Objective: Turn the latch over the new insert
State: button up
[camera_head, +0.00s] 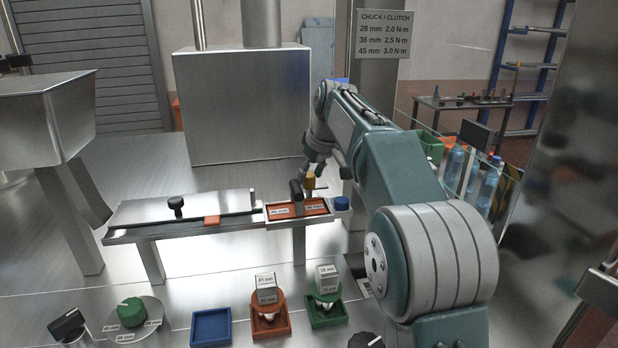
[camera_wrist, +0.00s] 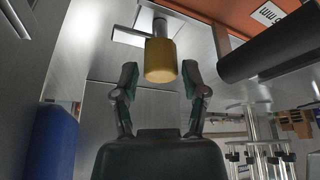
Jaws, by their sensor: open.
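The latch shows in the wrist view as a yellow knob (camera_wrist: 160,62) on a short metal arm; in the head view its yellow top (camera_head: 309,182) stands at the right end of the conveyor rail. The orange insert (camera_head: 318,212) lies flat in the rail's end, with white labels; its edge (camera_wrist: 232,14) also shows in the wrist view. My gripper (camera_wrist: 160,80) is open, with one finger on each side of the yellow knob. I cannot tell whether either finger touches it. In the head view my gripper (camera_head: 322,163) is small and partly hidden by my arm.
A black cylindrical handle (camera_head: 296,188) rises beside the knob and a blue knob (camera_head: 341,203) sits at the rail's end. In front are an empty blue tray (camera_head: 196,331), an orange tray (camera_head: 271,332) and a green tray (camera_head: 327,320), the last two holding labelled blocks.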

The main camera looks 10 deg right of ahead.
jog(key=shift+w+a+f, duration=0.1)
jog(key=shift+w+f, duration=0.1)
jog(key=shift+f, duration=0.4)
grip_shut()
